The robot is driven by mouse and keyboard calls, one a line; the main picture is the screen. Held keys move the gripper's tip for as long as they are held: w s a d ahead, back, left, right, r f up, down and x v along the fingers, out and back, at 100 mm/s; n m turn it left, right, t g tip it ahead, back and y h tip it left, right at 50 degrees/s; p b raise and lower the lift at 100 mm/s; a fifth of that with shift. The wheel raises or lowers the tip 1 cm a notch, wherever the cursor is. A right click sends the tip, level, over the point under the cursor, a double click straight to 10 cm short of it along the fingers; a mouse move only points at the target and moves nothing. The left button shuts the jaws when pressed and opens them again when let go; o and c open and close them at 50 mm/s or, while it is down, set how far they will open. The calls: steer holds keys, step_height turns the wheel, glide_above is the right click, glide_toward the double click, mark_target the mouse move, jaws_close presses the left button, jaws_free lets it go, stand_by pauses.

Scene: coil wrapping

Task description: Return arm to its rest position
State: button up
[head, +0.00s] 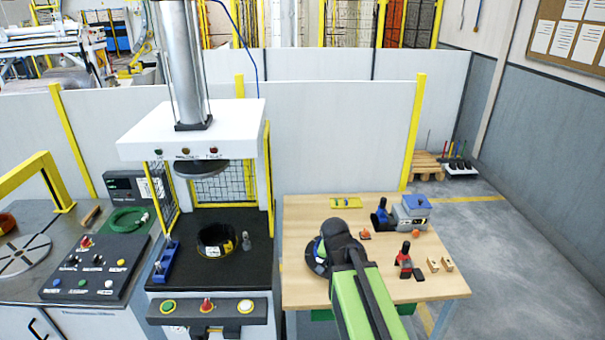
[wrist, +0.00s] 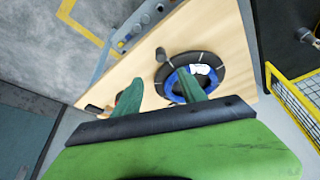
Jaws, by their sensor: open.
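My arm, green with a black joint, reaches out over the wooden table in the head view. A dark ring-shaped coil (wrist: 208,58) with a blue inner band and a white label lies on the table. The tip of the right finger overlaps the coil in the picture; I cannot tell whether they touch. In the head view the coil (head: 312,262) is mostly hidden behind my arm.
The wooden table (head: 300,215) also carries a yellow tray (head: 346,203), a grey and blue device (head: 410,210), a red-and-black tool (head: 404,260) and small wooden blocks (head: 440,264). A press (head: 190,130) stands left of it, beside a control panel (head: 95,268).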

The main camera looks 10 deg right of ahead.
step_height(320, 180, down, 7)
steer(key=s+b, duration=0.2)
steer(key=b, duration=0.4)
steer(key=s+a+f+n+g+y, duration=0.2)
steer(key=s+n+g, duration=0.1)
steer(key=s+n, duration=0.3)
steer(key=shift+s+a+f+g, duration=0.25)
steer(key=shift+s+g, duration=0.15)
steer(key=shift+s, duration=0.75)
